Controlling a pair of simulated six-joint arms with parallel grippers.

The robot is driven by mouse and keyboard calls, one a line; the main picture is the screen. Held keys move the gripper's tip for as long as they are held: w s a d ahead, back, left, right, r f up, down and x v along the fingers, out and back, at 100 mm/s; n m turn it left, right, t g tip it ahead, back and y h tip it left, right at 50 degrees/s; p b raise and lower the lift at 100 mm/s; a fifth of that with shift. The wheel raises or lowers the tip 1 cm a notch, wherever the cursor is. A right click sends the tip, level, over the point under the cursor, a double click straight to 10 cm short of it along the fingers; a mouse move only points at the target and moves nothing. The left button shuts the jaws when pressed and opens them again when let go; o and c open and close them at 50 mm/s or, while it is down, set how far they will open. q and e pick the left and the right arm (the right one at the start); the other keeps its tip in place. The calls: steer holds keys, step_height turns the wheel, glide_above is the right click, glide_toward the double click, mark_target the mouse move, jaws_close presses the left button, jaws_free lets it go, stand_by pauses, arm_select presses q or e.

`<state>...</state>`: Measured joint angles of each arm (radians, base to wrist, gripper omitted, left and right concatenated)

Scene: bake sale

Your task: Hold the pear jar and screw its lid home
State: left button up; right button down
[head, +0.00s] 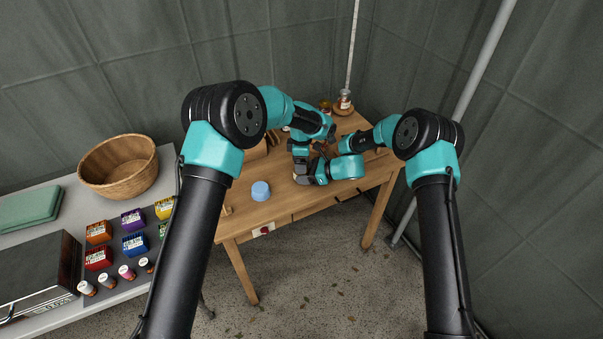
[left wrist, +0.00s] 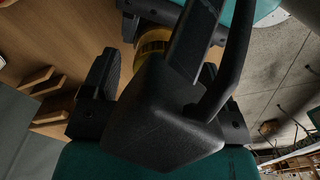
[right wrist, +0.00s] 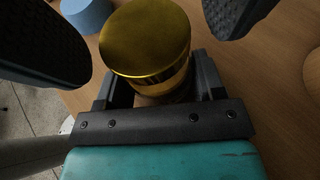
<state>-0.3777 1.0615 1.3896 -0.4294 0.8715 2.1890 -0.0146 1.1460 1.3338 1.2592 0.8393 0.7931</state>
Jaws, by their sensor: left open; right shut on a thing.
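The pear jar (right wrist: 160,85) stands between the fingers of my right gripper (right wrist: 165,90), which is shut on its body. Its round gold lid (right wrist: 145,38) sits on top; how tight it is I cannot tell. In the left wrist view a yellow part of the jar (left wrist: 154,45) shows behind dark gripper parts. My left gripper (right wrist: 150,25) is open, its two black fingers apart on either side of the lid and not touching it in the right wrist view. In the head view the grippers meet over the table and hide the jar.
A blue round thing (head: 261,190) stands on the wooden table (head: 285,208), left of the grippers. Jars (head: 343,104) stand at the back of the table. A side counter at left holds a wooden bowl (head: 118,168), coloured boxes (head: 134,219) and a green case (head: 30,207).

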steer(key=shift+c, duration=0.8)
jaws_free()
arm_select(q)
step_height(320, 180, up, 12)
stand_by(0.4)
arm_select(e)
steer(key=v, duration=1.7)
steer(key=shift+s+d, duration=0.1)
steer(key=shift+d, duration=0.1)
